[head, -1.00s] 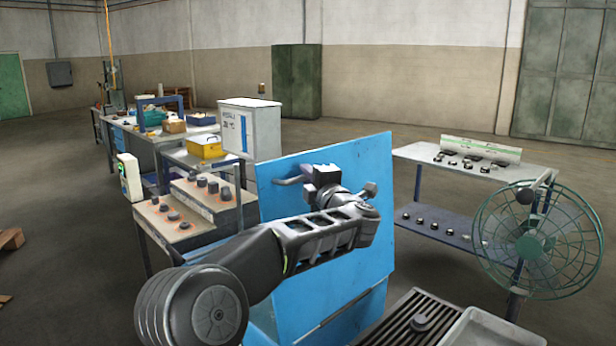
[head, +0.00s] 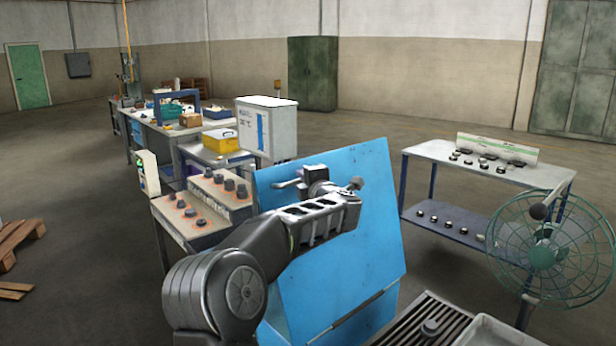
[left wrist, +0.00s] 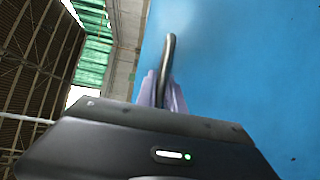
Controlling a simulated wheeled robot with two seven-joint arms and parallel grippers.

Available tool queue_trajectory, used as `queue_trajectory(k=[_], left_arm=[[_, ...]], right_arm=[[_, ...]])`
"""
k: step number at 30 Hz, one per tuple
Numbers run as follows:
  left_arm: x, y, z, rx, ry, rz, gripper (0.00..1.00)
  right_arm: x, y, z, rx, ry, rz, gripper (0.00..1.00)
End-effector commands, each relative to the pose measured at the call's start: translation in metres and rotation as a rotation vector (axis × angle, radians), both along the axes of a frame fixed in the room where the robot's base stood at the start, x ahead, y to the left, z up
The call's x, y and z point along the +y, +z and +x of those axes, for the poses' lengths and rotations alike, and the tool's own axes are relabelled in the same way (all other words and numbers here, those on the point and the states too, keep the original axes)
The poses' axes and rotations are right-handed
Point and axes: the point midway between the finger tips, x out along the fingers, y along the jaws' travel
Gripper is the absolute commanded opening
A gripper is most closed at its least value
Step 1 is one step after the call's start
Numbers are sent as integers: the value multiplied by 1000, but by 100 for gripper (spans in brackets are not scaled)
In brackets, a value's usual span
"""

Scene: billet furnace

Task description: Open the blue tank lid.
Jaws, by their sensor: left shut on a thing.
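The blue tank lid (head: 350,235) stands steeply raised in the middle of the head view, its broad blue face towards me. It also fills the right of the left wrist view (left wrist: 250,70). My left gripper (head: 308,180) is at the upper part of this face, shut on the lid's handle (head: 286,184). My right gripper is not in view.
A grated surface (head: 425,325) with a small grey knob lies right of the lid. A green fan (head: 555,250) and a table (head: 490,170) with small parts stand further right. Orange-marked benches (head: 190,215) stand left behind my arm. Open floor lies between.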

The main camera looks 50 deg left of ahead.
Motion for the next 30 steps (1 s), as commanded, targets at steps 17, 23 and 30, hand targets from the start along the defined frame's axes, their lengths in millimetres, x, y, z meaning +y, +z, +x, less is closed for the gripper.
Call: queue_trajectory(k=[17, 23, 30], left_arm=[[0, -1, 0, 0, 1, -1, 34], [-11, -1, -4, 0, -1, 0, 34], [-46, 2, -18, -1, -1, 2, 34]], right_arm=[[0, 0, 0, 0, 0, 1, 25], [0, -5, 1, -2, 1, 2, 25], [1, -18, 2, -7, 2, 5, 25]])
